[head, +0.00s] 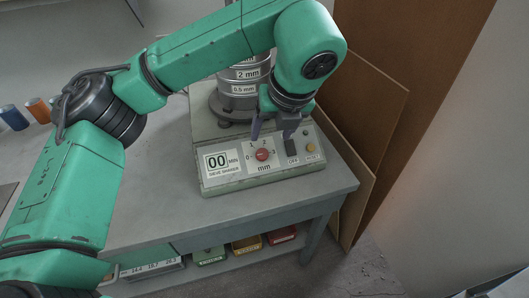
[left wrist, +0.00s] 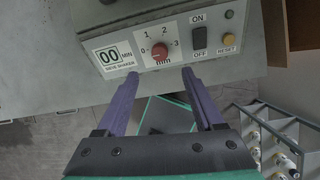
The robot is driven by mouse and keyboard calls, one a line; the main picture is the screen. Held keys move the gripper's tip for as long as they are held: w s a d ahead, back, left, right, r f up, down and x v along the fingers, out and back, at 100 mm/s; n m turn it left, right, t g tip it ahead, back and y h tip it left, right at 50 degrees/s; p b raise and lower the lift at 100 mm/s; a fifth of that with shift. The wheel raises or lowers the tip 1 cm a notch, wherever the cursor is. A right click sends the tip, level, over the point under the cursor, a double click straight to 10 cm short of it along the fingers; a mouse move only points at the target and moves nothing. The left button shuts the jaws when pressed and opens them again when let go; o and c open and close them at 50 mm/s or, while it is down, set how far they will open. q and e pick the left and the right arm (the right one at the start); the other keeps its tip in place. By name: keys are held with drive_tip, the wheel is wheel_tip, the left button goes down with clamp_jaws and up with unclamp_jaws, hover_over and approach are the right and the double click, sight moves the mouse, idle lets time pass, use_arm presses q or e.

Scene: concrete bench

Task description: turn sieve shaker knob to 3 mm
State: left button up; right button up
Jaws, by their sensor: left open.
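The sieve shaker (head: 235,181) stands on the grey bench with its sloped panel facing me. Its red knob (head: 262,154) sits on a white dial plate marked 0, 1, 2, 3 and mm. The knob also shows in the left wrist view (left wrist: 159,52); its pointer is too small to read surely. My left gripper (head: 272,136) is open and empty above the panel, its fingers pointing down. In the left wrist view the purple fingertips (left wrist: 159,75) lie apart, just below the knob in the picture, not around it. My right gripper is not in view.
On the panel are a display (head: 217,161) reading 00 MIN, a black switch (head: 291,147) and a yellow reset button (head: 311,147). The sieve stack (head: 241,90) rises behind. Brown boards (head: 375,110) lean at the right. Bare bench (head: 150,205) lies to the left.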

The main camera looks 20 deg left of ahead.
sight(263, 153)
use_arm(q)
drive_tip(key=x, duration=1)
drive_tip(key=shift+a+f, duration=0.15)
drive_tip(key=shift+f, duration=0.1)
clamp_jaws()
